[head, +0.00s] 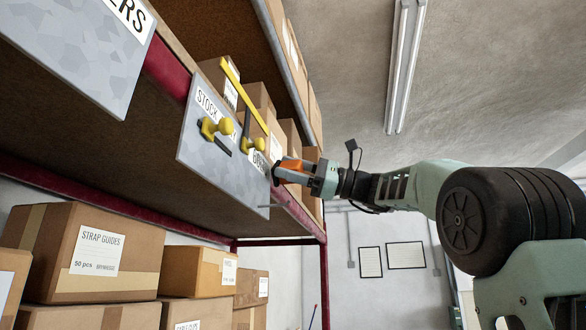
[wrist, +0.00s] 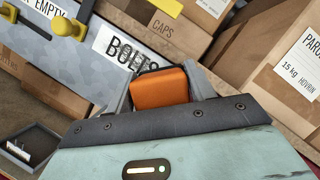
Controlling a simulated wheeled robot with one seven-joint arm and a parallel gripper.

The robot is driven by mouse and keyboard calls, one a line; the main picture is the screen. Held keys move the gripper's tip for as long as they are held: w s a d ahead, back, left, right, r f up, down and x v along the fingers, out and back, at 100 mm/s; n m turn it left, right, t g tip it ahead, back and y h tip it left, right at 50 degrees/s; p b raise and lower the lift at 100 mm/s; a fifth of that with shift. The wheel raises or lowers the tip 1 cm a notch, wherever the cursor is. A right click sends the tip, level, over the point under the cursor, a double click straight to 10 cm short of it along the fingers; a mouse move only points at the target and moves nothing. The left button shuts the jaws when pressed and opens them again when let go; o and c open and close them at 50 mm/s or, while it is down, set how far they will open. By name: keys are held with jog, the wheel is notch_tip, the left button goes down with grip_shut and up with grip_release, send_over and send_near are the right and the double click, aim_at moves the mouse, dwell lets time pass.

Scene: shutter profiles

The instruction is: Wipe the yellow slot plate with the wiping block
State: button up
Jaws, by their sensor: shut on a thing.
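My gripper (head: 300,171) is shut on an orange block, the wiping block (head: 291,164), near the right end of a grey sign panel (head: 205,160). In the wrist view the orange block (wrist: 160,88) sits between the fingers, over the BOLTS label. I cannot tell which yellow part is the slot plate. The block appears apart from these yellow parts.
The panel hangs on a red-edged shelf (head: 75,190). Cardboard boxes stand behind it on the shelf (head: 258,95), and larger boxes (head: 90,254) stand below. The space right of the shelf is open around my arm.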

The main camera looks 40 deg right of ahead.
jog(key=shift+w+a, duration=0.5)
jog(key=shift+w, duration=0.1)
dwell(0.3)
